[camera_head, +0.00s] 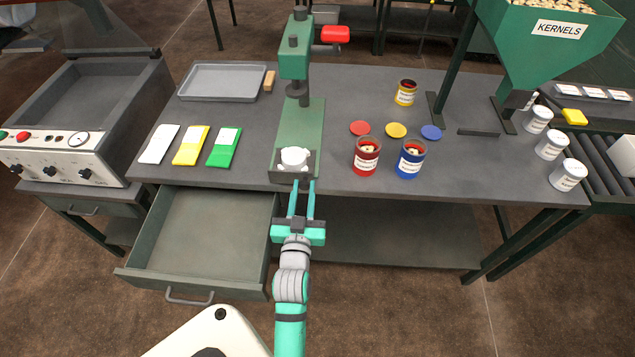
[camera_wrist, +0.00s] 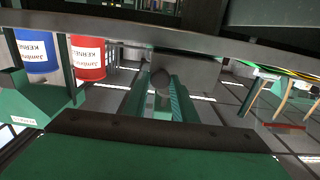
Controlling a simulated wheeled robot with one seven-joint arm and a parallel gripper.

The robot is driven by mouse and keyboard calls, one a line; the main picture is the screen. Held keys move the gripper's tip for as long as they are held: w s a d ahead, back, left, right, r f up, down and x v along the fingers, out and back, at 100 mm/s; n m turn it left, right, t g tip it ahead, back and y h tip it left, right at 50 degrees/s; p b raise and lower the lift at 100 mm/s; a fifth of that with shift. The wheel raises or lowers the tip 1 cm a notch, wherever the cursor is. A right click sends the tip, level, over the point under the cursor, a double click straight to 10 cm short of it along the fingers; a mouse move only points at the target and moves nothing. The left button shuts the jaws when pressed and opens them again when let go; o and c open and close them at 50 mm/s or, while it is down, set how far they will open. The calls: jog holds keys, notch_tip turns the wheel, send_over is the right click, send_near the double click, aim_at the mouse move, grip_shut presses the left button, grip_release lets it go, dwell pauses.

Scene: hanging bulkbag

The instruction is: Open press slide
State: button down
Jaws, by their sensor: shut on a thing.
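The green press (camera_head: 294,60) stands at the middle of the workbench, with a red handle (camera_head: 335,34) at its upper right. Its slide (camera_head: 292,177) is a dark block at the front of the green press base, by the bench's front edge. A white round piece (camera_head: 294,157) sits on the slide. My gripper (camera_head: 301,190) reaches up to the slide's front face. In the wrist view the fingers (camera_wrist: 158,98) are on either side of a round dark knob (camera_wrist: 161,78) on the slide's grey front (camera_wrist: 185,68), shut on it. The fingers hide part of the knob.
An open, empty drawer (camera_head: 205,232) juts out left of my arm. Red (camera_head: 366,158) and blue (camera_head: 410,160) jars stand right of the press, near coloured lids. A grey tray (camera_head: 222,82) and coloured pouches lie left. The floor right of my arm is clear.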

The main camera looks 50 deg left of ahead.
jog(key=shift+d, duration=0.15)
jog(key=c, duration=1.5)
grip_release()
jog(key=shift+s, duration=0.1)
jog(key=v, duration=1)
jog(key=shift+s+d, duration=0.2)
jog(key=shift+s, duration=0.1)
